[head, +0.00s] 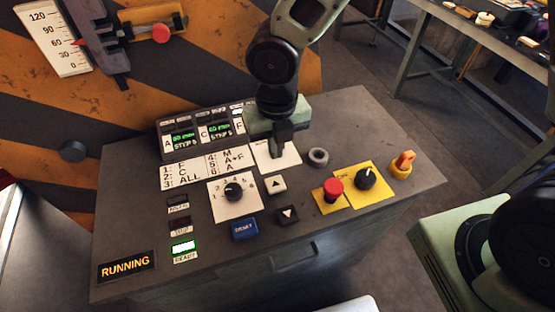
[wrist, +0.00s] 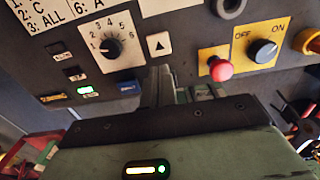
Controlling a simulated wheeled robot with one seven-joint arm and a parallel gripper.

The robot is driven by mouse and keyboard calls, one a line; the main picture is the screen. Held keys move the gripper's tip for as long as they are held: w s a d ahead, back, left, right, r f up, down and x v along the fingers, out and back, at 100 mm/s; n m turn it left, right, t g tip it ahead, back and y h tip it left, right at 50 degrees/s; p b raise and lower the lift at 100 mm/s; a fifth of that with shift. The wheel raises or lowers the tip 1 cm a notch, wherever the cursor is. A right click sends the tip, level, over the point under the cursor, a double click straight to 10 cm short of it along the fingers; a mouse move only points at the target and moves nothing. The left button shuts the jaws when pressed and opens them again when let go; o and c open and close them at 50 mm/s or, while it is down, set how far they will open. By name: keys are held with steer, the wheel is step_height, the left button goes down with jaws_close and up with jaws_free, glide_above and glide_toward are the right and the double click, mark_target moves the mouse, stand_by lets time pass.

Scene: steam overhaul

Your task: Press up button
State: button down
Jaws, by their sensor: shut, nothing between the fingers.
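The up button (head: 276,184) is a pale square key with a black up triangle, on the sloped top of the console, right of the numbered dial. It also shows in the wrist view (wrist: 158,44), just beyond my fingertips. My gripper (head: 279,150) is shut and empty. In the head view it hangs above the panel, behind the up button, over a white label. Its fingers (wrist: 162,84) point toward the button in the wrist view, with no contact visible. The down button (head: 288,214), a dark key, sits in front of the up button and is hidden in the wrist view.
A numbered dial (head: 234,191) and a blue reset button (head: 245,229) lie to the left. A red button (head: 333,189), a black OFF/ON knob (head: 366,177) and an orange key switch (head: 402,165) lie to the right. A grey ring (head: 318,157) stands near my gripper. "RUNNING" is lit.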

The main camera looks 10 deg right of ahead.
steer(key=shift+r, duration=1.4)
stand_by(3.9)
steer(key=s+d+r+m+b, duration=0.1)
steer(key=s+m, duration=0.6)
steer(key=m, duration=0.7)
steer(key=s+d+r+m+b, duration=0.1)
steer(key=s+d+r+m, duration=0.2)
steer(key=s+m, duration=0.5)
steer(key=shift+d+r+m+y, duration=0.35)
steer(key=shift+r+m, duration=0.4)
steer(key=shift+m, duration=3.05)
